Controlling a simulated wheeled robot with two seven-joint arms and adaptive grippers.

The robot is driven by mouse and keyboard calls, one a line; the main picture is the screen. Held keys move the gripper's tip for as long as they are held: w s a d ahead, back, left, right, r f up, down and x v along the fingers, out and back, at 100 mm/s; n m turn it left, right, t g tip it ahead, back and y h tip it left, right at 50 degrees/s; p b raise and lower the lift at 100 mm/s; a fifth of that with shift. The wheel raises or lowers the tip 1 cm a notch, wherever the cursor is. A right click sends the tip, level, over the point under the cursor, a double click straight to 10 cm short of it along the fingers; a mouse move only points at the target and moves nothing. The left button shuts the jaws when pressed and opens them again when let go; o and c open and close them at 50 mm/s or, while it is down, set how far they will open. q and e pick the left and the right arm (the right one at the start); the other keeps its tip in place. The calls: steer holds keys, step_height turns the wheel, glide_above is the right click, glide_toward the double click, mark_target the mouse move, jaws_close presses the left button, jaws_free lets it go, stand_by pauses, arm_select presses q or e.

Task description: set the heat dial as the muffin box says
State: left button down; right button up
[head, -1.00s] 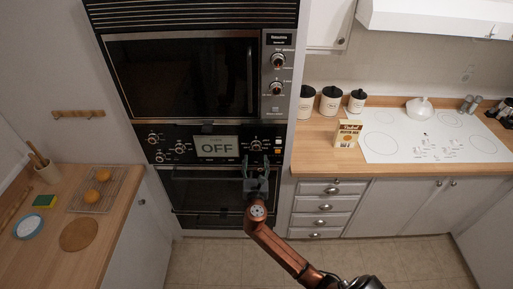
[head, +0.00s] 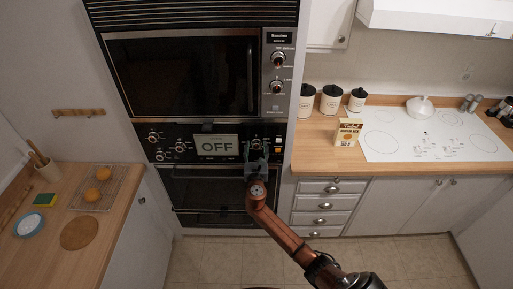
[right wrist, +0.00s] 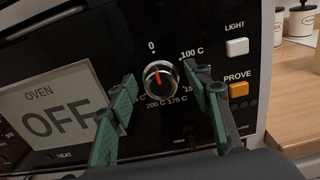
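The heat dial (right wrist: 160,78) is a silver knob with a red-orange pointer line directed up toward the 0 mark. Marks for 100 C, 175 C and 200 C show around it; others are hidden by a finger. My right gripper (right wrist: 160,73) is open, its green-padded fingers to the left and right of the dial, with gaps between them and the knob. In the head view my right gripper (head: 256,154) is in front of the oven panel. The muffin box (head: 348,132) stands on the right counter; its small print is unreadable. My left gripper is not in view.
The oven display (right wrist: 58,108) reads OFF. A white LIGHT button (right wrist: 237,47) and an orange PROVE button (right wrist: 239,89) sit right of the dial. Canisters (head: 331,98) and a white cooktop (head: 430,135) are on the right counter.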

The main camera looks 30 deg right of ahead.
steer(key=c, duration=0.9)
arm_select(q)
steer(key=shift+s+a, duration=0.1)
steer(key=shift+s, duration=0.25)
arm_select(e)
steer(key=shift+c, duration=0.2)
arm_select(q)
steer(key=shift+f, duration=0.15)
arm_select(e)
steer(key=shift+f, duration=0.1)
